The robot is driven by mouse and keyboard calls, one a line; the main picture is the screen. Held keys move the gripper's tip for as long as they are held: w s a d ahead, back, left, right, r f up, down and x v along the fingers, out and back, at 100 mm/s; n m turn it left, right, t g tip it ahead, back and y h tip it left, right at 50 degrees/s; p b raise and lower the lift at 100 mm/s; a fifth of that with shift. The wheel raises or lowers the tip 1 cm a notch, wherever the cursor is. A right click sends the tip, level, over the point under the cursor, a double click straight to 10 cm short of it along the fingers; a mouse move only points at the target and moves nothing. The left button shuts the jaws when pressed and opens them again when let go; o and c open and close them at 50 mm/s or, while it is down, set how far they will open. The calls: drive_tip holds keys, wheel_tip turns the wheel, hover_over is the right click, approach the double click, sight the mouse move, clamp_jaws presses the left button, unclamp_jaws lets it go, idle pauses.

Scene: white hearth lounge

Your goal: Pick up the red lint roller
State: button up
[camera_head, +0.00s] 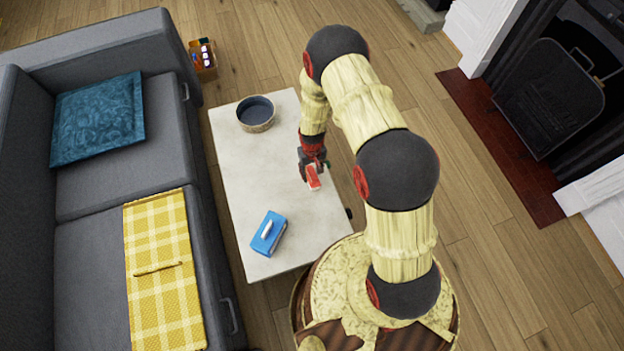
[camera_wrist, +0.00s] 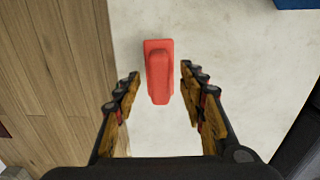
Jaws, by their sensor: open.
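The red lint roller (camera_wrist: 159,72) lies on the pale table top (camera_wrist: 220,35), seen from above in the wrist view. It is near the table's edge, with wood floor to its left in that view. My gripper (camera_wrist: 158,80) is open, with one finger on each side of the roller's near end and a gap on both sides. In the head view the red lint roller (camera_head: 313,178) shows just below my gripper (camera_head: 312,168), partly hidden by it. I cannot tell the exact height of the fingers above the table.
On the table stand a dark round bowl (camera_head: 256,113) at the back and a blue tissue box (camera_head: 269,234) at the front. A grey sofa (camera_head: 100,55) runs along the left side. A small wooden box (camera_head: 203,66) with items is behind the table. A fireplace (camera_head: 550,95) is at right.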

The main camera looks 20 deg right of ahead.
drive_tip(key=shift+f, duration=0.45)
drive_tip(key=shift+c, duration=0.9)
clamp_jaws()
